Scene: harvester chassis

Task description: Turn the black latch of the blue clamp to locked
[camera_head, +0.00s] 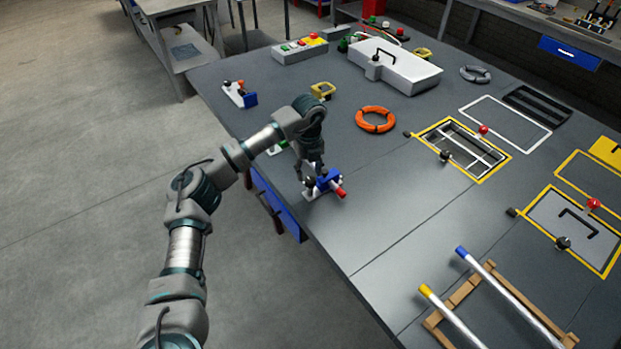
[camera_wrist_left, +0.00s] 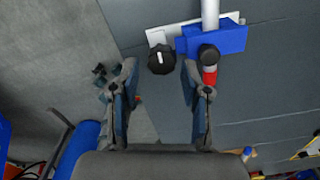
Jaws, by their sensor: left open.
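The blue clamp (camera_head: 328,179) stands on a white base near the left edge of the dark table. Its black latch (camera_head: 310,183) is on the left side of the clamp. In the left wrist view, the latch (camera_wrist_left: 161,59) is a round black knob with a white mark pointing roughly up the picture. The clamp's blue body (camera_wrist_left: 222,38) is to its right, with a red-tipped screw. My left gripper (camera_head: 314,172) is over the clamp, pointing down. In the wrist view its fingers (camera_wrist_left: 160,72) are apart, with the latch between their tips; contact is not visible. My right gripper is out of view.
Another blue-and-white clamp (camera_head: 240,94) stands farther back on the table. An orange ring (camera_head: 375,119) and a yellow-framed opening (camera_head: 463,150) are to the right. A wooden rack with tubes (camera_head: 490,300) is at the front right.

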